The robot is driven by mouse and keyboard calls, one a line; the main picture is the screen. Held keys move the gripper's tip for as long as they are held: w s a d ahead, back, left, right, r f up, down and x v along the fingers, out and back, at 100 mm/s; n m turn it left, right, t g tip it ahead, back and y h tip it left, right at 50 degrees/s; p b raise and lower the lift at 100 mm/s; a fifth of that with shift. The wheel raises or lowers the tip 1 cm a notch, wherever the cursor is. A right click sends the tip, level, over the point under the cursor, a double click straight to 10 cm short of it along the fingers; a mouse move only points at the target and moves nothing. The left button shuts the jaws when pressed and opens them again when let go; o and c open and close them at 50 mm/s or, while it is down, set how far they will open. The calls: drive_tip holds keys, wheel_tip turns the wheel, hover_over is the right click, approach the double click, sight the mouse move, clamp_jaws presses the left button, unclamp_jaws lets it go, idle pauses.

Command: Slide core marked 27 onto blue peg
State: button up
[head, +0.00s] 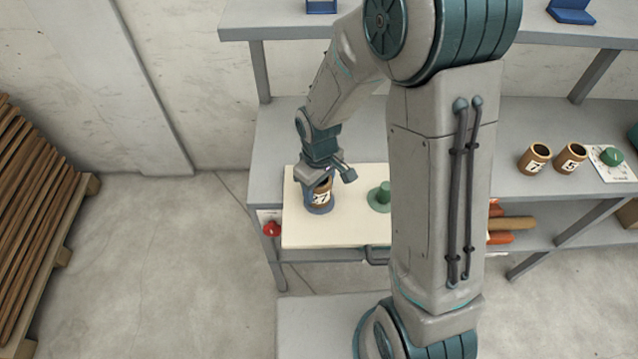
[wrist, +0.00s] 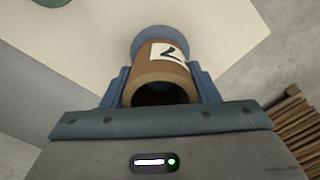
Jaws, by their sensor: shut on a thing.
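The brown cardboard core (head: 323,191) has a white label; its number looks like 27 or 77 in the head view, and only a 7 shows in the wrist view. My gripper (head: 318,187) is shut on it, with one blue finger on each side of the core (wrist: 162,78) in the wrist view. The core is upright above the round blue base (head: 320,210) of the blue peg. That blue base (wrist: 158,34) shows just past the core's far end in the wrist view.
A green peg (head: 380,196) stands to the right on the same cream board (head: 300,234), partly behind my arm. Two more labelled cores (head: 534,158) stand on the grey bench at right, beside a green knob (head: 611,156) on a white card. A red button (head: 271,229) is at the board's left.

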drive_tip(key=shift+f+b, duration=0.3)
drive_tip(key=shift+f, duration=0.25)
drive_tip(key=o, duration=1.1)
drive_tip(key=shift+r, duration=0.1)
wheel_tip(320, 180, up, 14)
drive_tip(key=shift+f, duration=0.15)
